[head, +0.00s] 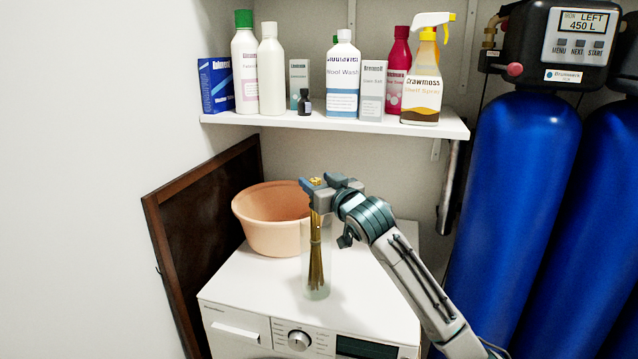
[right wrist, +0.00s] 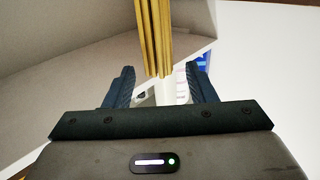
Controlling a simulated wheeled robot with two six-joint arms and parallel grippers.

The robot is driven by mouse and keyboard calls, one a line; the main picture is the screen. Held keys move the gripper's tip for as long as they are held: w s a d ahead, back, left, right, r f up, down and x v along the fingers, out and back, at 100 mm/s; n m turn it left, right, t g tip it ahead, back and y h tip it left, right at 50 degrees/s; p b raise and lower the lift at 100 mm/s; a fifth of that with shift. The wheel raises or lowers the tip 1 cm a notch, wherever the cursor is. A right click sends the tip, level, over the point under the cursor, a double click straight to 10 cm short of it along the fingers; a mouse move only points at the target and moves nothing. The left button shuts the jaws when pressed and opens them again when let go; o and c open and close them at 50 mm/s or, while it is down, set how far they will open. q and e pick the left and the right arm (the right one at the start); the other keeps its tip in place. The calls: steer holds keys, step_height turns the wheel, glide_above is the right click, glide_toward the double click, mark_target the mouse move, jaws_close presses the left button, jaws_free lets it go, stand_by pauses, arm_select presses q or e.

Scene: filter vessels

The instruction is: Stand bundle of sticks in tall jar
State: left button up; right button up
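The bundle of thin golden-brown sticks (head: 315,262) stands nearly upright inside the tall clear jar (head: 318,293) on the white machine top. Its lower part shows through the jar wall, and its top reaches up to my right gripper. My right gripper (head: 318,186) is at the top of the bundle, above the jar. In the right wrist view the two dark fingers (right wrist: 163,88) stand well apart. The sticks (right wrist: 154,35) end between or just beyond them, with gaps on both sides. My left gripper is in neither view.
A peach basin (head: 268,240) stands close behind and left of the jar. A white shelf (head: 335,124) with several bottles and boxes hangs above. Blue tanks (head: 515,215) stand at the right. The machine top (head: 248,277) is clear left of the jar.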

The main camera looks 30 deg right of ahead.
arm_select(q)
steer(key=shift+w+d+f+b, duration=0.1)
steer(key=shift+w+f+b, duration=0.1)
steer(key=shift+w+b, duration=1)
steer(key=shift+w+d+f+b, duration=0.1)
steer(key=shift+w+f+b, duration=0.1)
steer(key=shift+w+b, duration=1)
arm_select(e)
steer(key=s, duration=1)
steer(key=shift+s+a+f+p, duration=0.15)
steer(key=shift+s+a+p, duration=0.2)
steer(key=shift+a, duration=0.1)
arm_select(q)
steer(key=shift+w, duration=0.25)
arm_select(e)
steer(key=shift+f, duration=0.1)
